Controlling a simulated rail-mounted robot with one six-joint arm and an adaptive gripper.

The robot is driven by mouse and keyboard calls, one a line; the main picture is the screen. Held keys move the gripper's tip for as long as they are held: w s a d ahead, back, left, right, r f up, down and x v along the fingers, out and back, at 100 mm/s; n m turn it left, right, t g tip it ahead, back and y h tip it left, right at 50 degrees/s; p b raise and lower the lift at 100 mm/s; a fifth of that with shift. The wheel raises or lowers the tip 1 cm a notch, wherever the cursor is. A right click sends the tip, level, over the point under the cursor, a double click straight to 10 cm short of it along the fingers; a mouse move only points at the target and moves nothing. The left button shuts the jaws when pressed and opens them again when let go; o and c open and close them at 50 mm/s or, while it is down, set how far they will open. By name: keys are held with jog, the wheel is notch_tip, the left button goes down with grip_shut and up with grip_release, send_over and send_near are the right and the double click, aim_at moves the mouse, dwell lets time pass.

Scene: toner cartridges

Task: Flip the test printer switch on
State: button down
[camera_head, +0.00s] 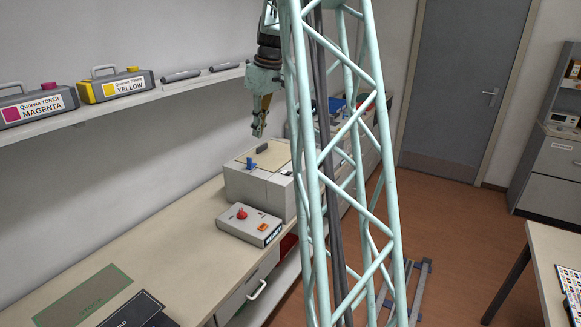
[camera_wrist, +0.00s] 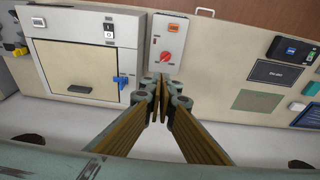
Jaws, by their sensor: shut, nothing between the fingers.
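The printer is a pale grey box (camera_head: 245,187) on the counter in the head view, with a beige door on top. In the wrist view the beige door (camera_wrist: 84,69) has a blue latch (camera_wrist: 121,81) beside it. A small black-and-white rocker switch (camera_wrist: 109,31) sits on a white plate on the printer's panel; its position is too small to tell. My gripper (camera_head: 258,133) is shut and empty, above the printer's back edge and apart from it. In the wrist view the fingertips (camera_wrist: 162,92) point between printer and control box. In the head view my column hides the printer's right side.
A control box (camera_head: 250,226) with a red knob (camera_head: 241,213) stands on the counter in front of the printer. A shelf (camera_head: 150,98) above holds magenta (camera_head: 38,106) and yellow (camera_head: 117,87) toner cartridges. A green mat (camera_head: 82,297) lies at the near left. Counter between is clear.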

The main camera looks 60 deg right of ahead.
jog(key=s+d+f, duration=0.2)
jog(key=d+f, duration=0.2)
jog(key=d, duration=0.4)
jog(key=s+d+f+p, duration=0.1)
jog(key=d+f, duration=0.3)
jog(key=d, duration=0.5)
jog(key=shift+s+d+p, duration=0.2)
jog(key=shift+s+p, duration=0.1)
jog(key=shift+s, duration=0.15)
jog(key=shift+f, duration=0.3)
jog(key=x, duration=1.2)
jog(key=shift+s+f+p, duration=0.1)
jog(key=shift+s+p, duration=0.25)
jog(key=shift+f, duration=0.75)
jog(key=shift+s+f, duration=0.1)
jog(key=shift+f, duration=0.05)
